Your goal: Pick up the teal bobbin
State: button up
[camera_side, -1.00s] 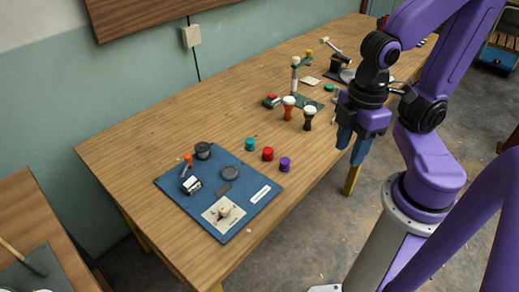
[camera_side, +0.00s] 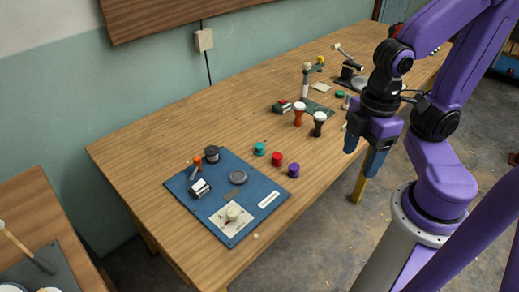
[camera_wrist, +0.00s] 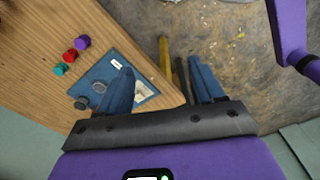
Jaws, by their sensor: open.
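The teal bobbin (camera_side: 260,149) stands on the wooden table, at the far end of a short row with a red bobbin (camera_side: 276,159) and a purple bobbin (camera_side: 293,170). In the wrist view the teal bobbin (camera_wrist: 61,69) is at the far left, beside the red one, well outside the fingers. My gripper (camera_side: 362,157) is open and empty, with blue fingers pointing down by the table's front edge, to the right of the bobbins. In the wrist view my gripper (camera_wrist: 163,70) has its fingers spread over the table edge and floor.
A blue mat (camera_side: 240,232) left of the bobbins bears a dark cylinder (camera_side: 211,154), a grey disc (camera_side: 238,177) and other small items. Two goblet drums, one brown (camera_side: 298,117) and one black (camera_side: 319,127), stand behind the bobbins. Table wood around the bobbins is mostly clear.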

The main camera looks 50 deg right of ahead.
jog(key=w+a, duration=0.3)
jog(key=w, duration=0.7)
jog(key=n, duration=0.4)
send_over(260, 145)
notch_tip(260, 145, down, 20)
jog(key=shift+w+a+f, duration=0.1)
jog(key=shift+w+f, duration=0.05)
jog(key=shift+f, duration=2.75)
jog(key=c, duration=1.1)
